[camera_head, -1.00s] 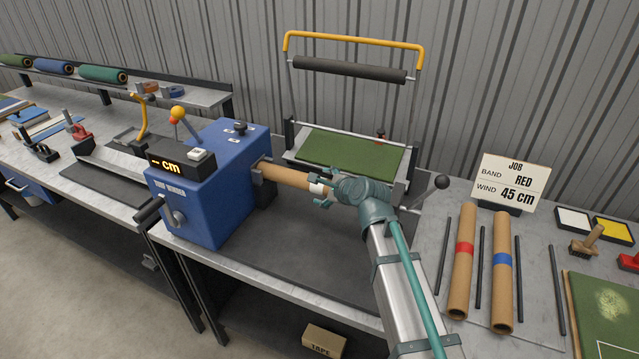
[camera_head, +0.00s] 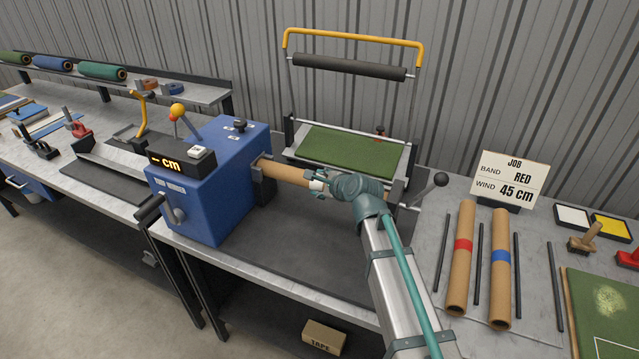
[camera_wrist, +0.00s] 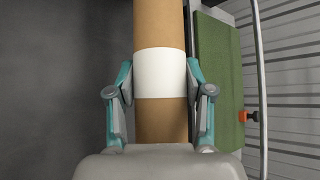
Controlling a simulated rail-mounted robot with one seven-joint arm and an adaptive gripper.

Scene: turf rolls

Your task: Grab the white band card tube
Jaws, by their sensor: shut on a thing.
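The white band card tube (camera_head: 284,174) is brown with a white band and sits at the blue turf winder (camera_head: 212,184), its left end against the machine's right side. In the wrist view the tube (camera_wrist: 160,25) runs up the picture, with its white band (camera_wrist: 160,73) between the fingers. My gripper (camera_wrist: 160,95) is shut on the tube at the band, one finger on each side.
A red-banded tube (camera_head: 462,262) and a blue-banded tube (camera_head: 501,270) lie on the right bench between dark rods. A job card (camera_head: 507,181) reads red, 45 cm. A green turf piece (camera_head: 350,150) lies behind my gripper. The dark mat (camera_head: 300,250) in front is clear.

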